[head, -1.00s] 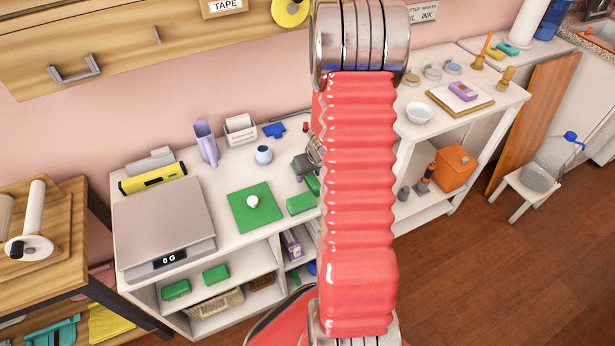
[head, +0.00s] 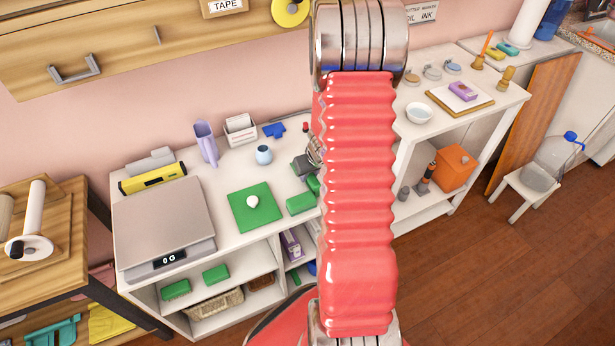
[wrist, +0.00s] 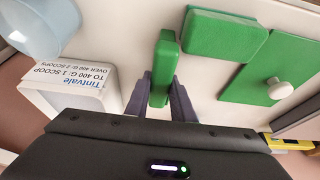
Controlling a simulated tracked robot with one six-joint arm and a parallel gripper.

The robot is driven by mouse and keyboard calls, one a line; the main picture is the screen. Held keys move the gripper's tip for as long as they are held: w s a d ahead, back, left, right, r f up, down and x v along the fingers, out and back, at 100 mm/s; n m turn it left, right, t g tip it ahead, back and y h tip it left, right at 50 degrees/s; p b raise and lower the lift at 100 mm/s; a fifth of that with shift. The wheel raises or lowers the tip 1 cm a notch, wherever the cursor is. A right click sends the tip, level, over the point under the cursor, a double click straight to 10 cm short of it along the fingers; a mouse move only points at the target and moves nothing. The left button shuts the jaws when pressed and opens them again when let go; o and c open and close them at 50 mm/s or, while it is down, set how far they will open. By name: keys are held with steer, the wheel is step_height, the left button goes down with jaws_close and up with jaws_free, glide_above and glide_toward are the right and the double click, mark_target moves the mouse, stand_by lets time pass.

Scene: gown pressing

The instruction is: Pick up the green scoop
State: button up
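The green scoop shows in the wrist view (wrist: 164,68) as a narrow green piece on the white tabletop. In the head view a small part of it shows (head: 313,184) beside my arm. My gripper has one dark finger on each side of the scoop in the wrist view (wrist: 162,92). The fingers look very close to its sides; I cannot tell whether they press on it. In the head view my gripper (head: 304,167) is at the scoop's far side, partly hidden by my red arm.
A green block (wrist: 227,42) lies close beside the scoop. A green mat with a white knob (wrist: 280,90) is further right. A white labelled tub (wrist: 75,95) and a pale blue cup (wrist: 40,22) stand to the left. A scale (head: 163,222) reads 0 G.

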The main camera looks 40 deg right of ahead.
jaws_close()
steer(key=shift+r, duration=0.2)
steer(key=shift+r, duration=5.05)
steer(key=shift+o, duration=0.4)
jaws_free()
jaws_close()
